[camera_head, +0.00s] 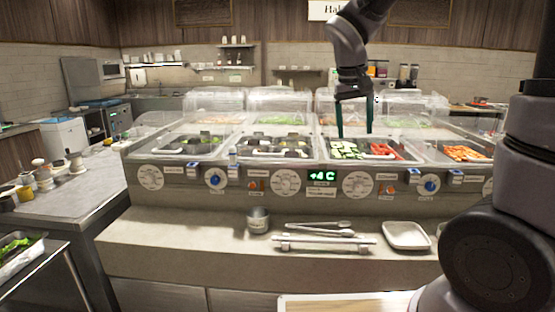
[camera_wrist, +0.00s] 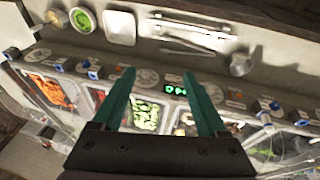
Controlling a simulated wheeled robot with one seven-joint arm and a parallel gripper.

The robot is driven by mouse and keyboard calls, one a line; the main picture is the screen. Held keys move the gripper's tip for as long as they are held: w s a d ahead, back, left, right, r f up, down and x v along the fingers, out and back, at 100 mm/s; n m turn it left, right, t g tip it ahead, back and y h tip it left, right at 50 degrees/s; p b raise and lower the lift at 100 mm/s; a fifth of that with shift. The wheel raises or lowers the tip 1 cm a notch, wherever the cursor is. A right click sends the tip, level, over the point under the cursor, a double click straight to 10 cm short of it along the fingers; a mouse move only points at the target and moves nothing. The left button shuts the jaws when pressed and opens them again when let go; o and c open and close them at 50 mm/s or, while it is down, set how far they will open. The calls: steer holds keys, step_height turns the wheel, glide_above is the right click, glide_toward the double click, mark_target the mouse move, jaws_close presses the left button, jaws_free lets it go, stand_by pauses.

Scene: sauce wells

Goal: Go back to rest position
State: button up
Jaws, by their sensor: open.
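My gripper (camera_head: 355,134) hangs over the salad bar (camera_head: 330,178) in the head view, fingers pointing down. Its two green fingers are apart with nothing between them. They are above or just over the wells of cut cucumber (camera_head: 346,150) and red strips (camera_head: 380,150); whether the tips touch anything cannot be told. In the wrist view the gripper (camera_wrist: 156,71) also shows spread and empty, with the green display (camera_wrist: 175,89) between the fingers.
A metal cup (camera_head: 258,219), tongs (camera_head: 320,226) and a white tray (camera_head: 406,235) stand on the front ledge. Clear covers (camera_head: 285,103) rise behind the wells. A grey counter (camera_head: 75,195) with jars is at left.

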steer(key=s+d+r+m+t+y, duration=0.2)
steer(key=s+r, duration=0.2)
steer(key=s, duration=0.3)
steer(key=s+d+r+m+t+y, duration=0.1)
steer(key=s+d+r+t+y, duration=0.1)
steer(key=s, duration=0.5)
steer(key=shift+s+d+r+m, duration=0.2)
steer(key=shift+d+r+m, duration=0.2)
steer(key=shift+d+r, duration=0.45)
